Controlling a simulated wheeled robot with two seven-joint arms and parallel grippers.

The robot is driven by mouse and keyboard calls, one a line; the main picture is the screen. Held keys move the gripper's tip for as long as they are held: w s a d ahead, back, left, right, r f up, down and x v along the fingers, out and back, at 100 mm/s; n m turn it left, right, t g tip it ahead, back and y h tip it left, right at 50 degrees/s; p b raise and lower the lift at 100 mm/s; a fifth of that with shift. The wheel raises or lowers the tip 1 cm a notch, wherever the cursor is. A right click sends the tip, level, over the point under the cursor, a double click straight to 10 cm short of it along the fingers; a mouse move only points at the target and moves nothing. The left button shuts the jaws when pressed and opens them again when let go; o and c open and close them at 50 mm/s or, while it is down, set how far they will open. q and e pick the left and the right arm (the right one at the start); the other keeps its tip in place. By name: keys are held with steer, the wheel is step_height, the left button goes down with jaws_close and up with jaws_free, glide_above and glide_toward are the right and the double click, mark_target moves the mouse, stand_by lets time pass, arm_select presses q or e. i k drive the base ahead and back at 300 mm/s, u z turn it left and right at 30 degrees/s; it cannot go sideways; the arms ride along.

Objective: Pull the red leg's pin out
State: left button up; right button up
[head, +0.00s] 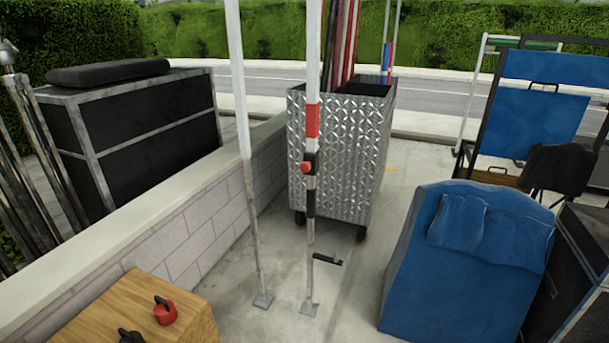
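Below the band a black collar carries a round red knob (306,167), which faces me and looks like the pin's head. It sits against the collar; the shaft of the pin is hidden. A black crank-like handle (328,260) sticks out to the right low on this leg. Neither of my grippers is in view.
A second white leg (242,100) stands close left. A diamond-plate cart (345,160) stands behind. A low block wall (190,235) and wooden box (75,318) with a red kettlebell-like object (165,311) are left. A blue padded piece (450,285) is right. Pavement around the foot is clear.

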mark_target(304, 166)
steer(key=u, duration=0.45)
steer(key=i, duration=0.75)
steer(key=z, duration=1.85)
